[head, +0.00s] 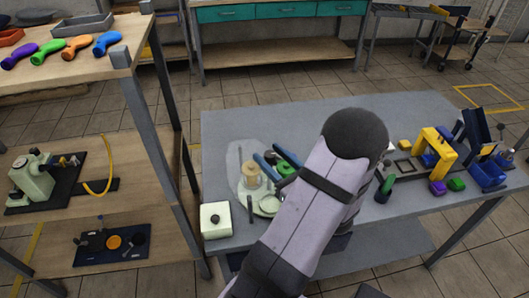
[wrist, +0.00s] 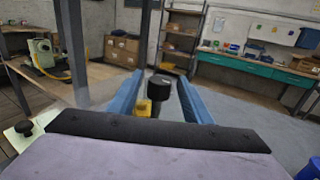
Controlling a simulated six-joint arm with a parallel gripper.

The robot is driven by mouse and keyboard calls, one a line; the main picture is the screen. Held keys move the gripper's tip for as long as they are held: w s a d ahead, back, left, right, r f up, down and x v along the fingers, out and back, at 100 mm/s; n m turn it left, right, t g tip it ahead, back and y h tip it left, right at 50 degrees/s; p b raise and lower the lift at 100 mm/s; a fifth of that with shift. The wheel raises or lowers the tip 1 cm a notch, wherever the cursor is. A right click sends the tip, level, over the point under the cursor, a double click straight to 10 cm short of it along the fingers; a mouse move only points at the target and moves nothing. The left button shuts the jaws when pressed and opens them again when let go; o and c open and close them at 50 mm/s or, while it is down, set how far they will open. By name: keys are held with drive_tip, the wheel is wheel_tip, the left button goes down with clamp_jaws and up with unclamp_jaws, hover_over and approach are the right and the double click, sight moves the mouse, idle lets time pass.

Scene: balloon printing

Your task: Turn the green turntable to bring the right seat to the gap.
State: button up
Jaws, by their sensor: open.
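The pale green turntable (head: 268,205) stands on the grey table, left of my arm, which covers part of it. A yellow spool-like piece (head: 250,174) and a dark green piece (head: 285,168) stand in its area. My gripper (head: 275,163) has blue fingers and is open over the turntable's far part. In the wrist view, a black cylinder (wrist: 160,86) shows between the open fingers (wrist: 159,105), with a yellow piece (wrist: 143,107) beside it. I cannot tell whether either finger touches anything. Which seat is at the gap is hidden or too small to tell.
A white box with a black knob (head: 215,221) stands at the table's front left. A yellow frame (head: 435,152), a blue bin (head: 487,176) and several small blocks are at the right. The table's far strip (head: 300,112) is clear. A wooden shelf unit (head: 75,75) stands left.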

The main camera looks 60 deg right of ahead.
drive_tip(key=shift+v, duration=1.55)
